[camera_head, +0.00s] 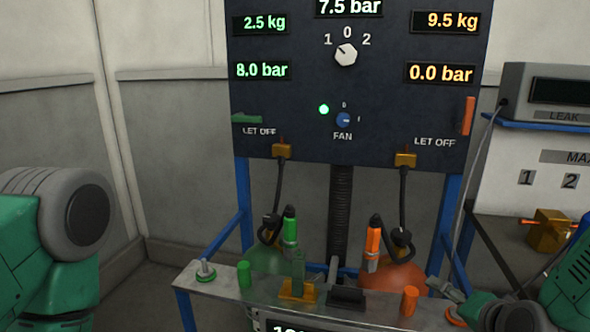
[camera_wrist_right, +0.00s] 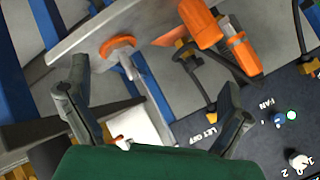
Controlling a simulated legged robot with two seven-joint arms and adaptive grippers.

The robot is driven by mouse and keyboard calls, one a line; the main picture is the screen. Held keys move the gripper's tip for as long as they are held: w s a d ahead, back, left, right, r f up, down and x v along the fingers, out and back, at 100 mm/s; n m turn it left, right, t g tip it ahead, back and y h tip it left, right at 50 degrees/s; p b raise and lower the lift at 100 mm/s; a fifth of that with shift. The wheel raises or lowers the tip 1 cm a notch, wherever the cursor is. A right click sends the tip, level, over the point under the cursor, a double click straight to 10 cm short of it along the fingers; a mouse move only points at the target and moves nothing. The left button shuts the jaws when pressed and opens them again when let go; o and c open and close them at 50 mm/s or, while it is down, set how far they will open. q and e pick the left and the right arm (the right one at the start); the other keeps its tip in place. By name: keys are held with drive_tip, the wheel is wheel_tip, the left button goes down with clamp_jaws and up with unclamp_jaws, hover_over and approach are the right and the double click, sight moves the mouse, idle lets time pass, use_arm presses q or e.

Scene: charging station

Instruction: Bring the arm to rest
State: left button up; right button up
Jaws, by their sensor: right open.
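My right arm comes in at the lower right of the head view. Its gripper (camera_head: 450,298) is by the right end of the metal bench (camera_head: 215,283). In the right wrist view the two dark fingers of this gripper (camera_wrist_right: 155,80) are spread wide, with nothing held between them. An orange-based fitting (camera_wrist_right: 117,47) on the bench shows beyond the fingers, apart from them as far as I can tell; the gripper partly hides it in the head view. My left arm shows at the left edge of the head view, but its gripper is out of the picture.
The dark panel (camera_head: 290,100) stands behind the bench, with lit displays. Green (camera_head: 290,228) and orange (camera_head: 373,240) nozzled cylinders stand behind the bench with hoses. A side table with a brass block (camera_head: 547,232) is at the right. Open room lies left of the bench.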

drive_tip(key=s+a+f+n+g, duration=0.1)
drive_tip(key=s+f+n+g, duration=0.4)
drive_tip(key=s+f, duration=0.5)
drive_tip(key=s+a+f+n+g, duration=0.1)
drive_tip(key=s+f+n+g, duration=0.4)
drive_tip(key=s+f, duration=0.6)
drive_tip(key=s, duration=0.8)
drive_tip(key=shift+s+a, duration=0.3)
drive_tip(key=shift+a, duration=0.05)
drive_tip(key=shift+w+f, duration=0.15)
drive_tip(key=shift+c, duration=0.5)
